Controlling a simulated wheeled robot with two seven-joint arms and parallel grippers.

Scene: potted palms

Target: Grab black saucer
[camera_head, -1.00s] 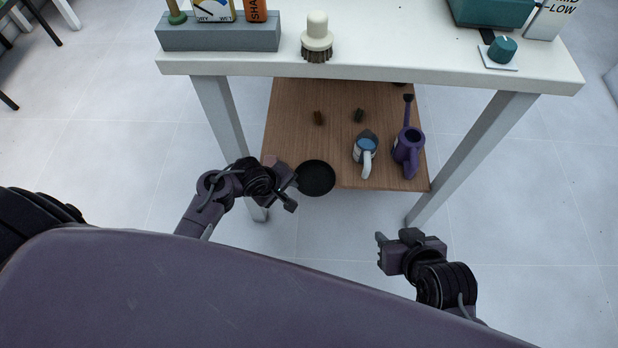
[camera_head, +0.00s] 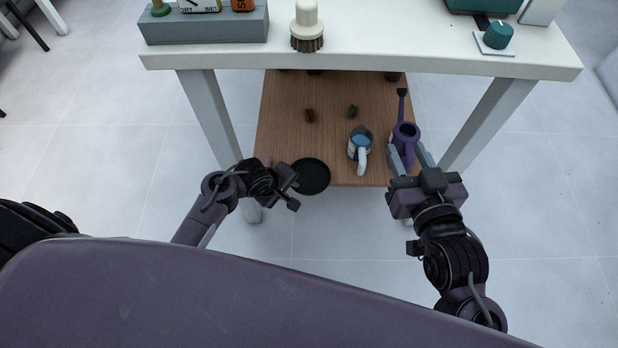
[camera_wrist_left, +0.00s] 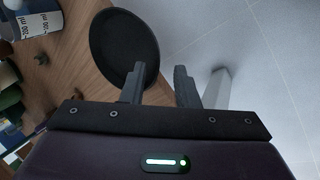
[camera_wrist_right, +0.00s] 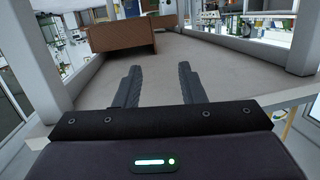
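The black saucer (camera_head: 311,176) lies at the front left of the wooden lower shelf, its near rim past the shelf edge. In the left wrist view the saucer (camera_wrist_left: 122,42) is just ahead of my left gripper (camera_wrist_left: 158,72). The gripper is open; one finger overlaps the saucer's near rim in the picture and the other is beyond the rim. Whether they touch, I cannot tell. My right gripper (camera_head: 406,150) is open. In the head view its fingers overlap a purple watering can (camera_head: 404,135), but the right wrist view shows nothing between them.
The wooden shelf (camera_head: 285,120) also holds a blue-and-white jug (camera_head: 360,148) and small brown objects (camera_head: 310,115). The white tabletop (camera_head: 370,55) overhangs it, with a brush (camera_head: 307,28) and a grey box (camera_head: 205,28) on top. White table legs (camera_head: 208,115) stand at both sides.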

